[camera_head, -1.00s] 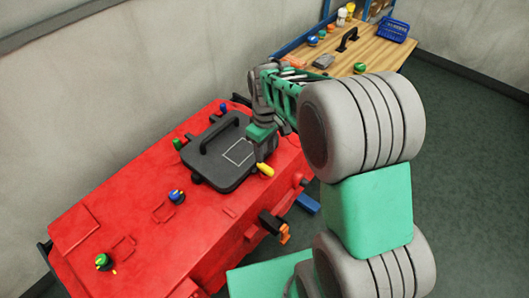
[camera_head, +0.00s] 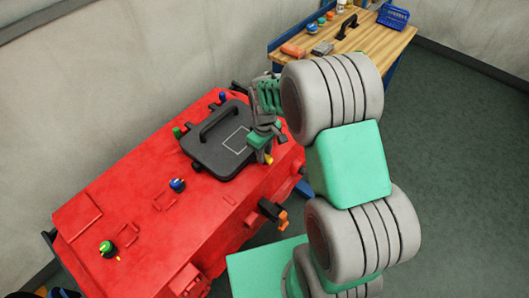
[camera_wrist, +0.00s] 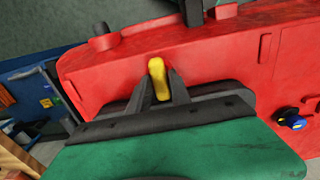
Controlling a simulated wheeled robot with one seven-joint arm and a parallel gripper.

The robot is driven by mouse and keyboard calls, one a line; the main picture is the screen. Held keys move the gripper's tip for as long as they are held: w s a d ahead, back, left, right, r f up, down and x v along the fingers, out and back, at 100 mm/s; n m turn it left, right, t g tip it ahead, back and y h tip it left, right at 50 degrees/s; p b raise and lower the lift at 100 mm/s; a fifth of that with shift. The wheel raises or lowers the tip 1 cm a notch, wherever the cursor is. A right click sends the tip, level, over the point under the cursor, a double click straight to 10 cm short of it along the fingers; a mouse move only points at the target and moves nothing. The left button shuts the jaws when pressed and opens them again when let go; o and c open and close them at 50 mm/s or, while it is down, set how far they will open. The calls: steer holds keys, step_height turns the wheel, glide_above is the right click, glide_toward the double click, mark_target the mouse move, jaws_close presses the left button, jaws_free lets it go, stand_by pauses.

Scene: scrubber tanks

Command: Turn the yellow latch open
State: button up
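The yellow latch (camera_head: 268,158) is at the front edge of the dark lid (camera_head: 213,160) on the red tank (camera_head: 150,225). In the head view it is mostly hidden behind my gripper (camera_head: 264,145). In the wrist view the yellow latch (camera_wrist: 158,78) stands between the two dark fingers of my gripper (camera_wrist: 160,75). The finger gap is narrow and the latch fills it, so the fingers look shut on it. Exact contact is hard to see.
A black handle (camera_head: 219,121) rises from the lid. Coloured knobs, such as the green one (camera_head: 106,247) and the blue one (camera_head: 177,185), stand on the tank top. An orange-tipped black fitting (camera_head: 279,216) sticks out in front. A wooden workbench (camera_head: 365,45) stands behind.

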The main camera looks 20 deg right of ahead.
jaws_close()
steer(key=shift+m, duration=0.3)
steer(key=m+b, duration=0.2)
steer(key=m, duration=0.1)
steer(key=shift+m, duration=0.4)
steer(key=m+b, duration=0.1)
steer(key=m, duration=0.2)
steer(key=shift+m, duration=0.3)
steer(key=m+b, duration=0.1)
steer(key=m, duration=0.4)
steer(key=shift+m+b, duration=0.65)
steer(key=shift+m, duration=1.85)
